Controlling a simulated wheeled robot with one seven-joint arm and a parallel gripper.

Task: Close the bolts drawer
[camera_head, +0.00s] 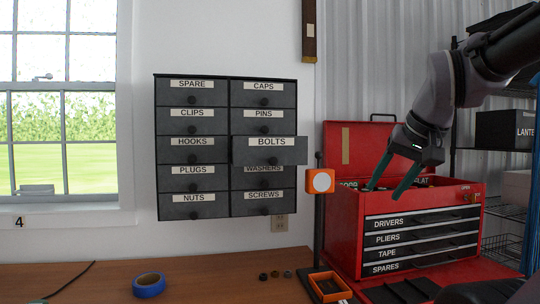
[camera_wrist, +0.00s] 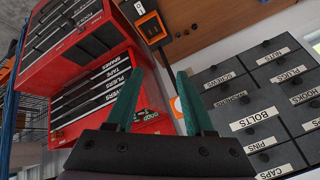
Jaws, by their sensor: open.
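The bolts drawer (camera_head: 270,151) is in the right column of a dark wall cabinet (camera_head: 205,216), third from the top. It stands pulled out past the other drawer fronts and partly covers the washers drawer below it. In the wrist view the bolts drawer (camera_wrist: 257,121) shows at the right, beyond the fingers. My gripper (camera_head: 388,183) is open and empty, with green fingers, over the front of the red toolbox to the right of the cabinet. The fingers (camera_wrist: 157,100) spread apart in the wrist view, with nothing between them. They are apart from the drawer.
The red toolbox (camera_head: 345,235), with its lid raised, stands right of the cabinet. An orange-framed device (camera_head: 320,181) on a dark post stands between cabinet and toolbox. Blue tape (camera_head: 149,285) and several small dark pieces lie on the wooden bench (camera_head: 205,283). Space before the cabinet looks clear.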

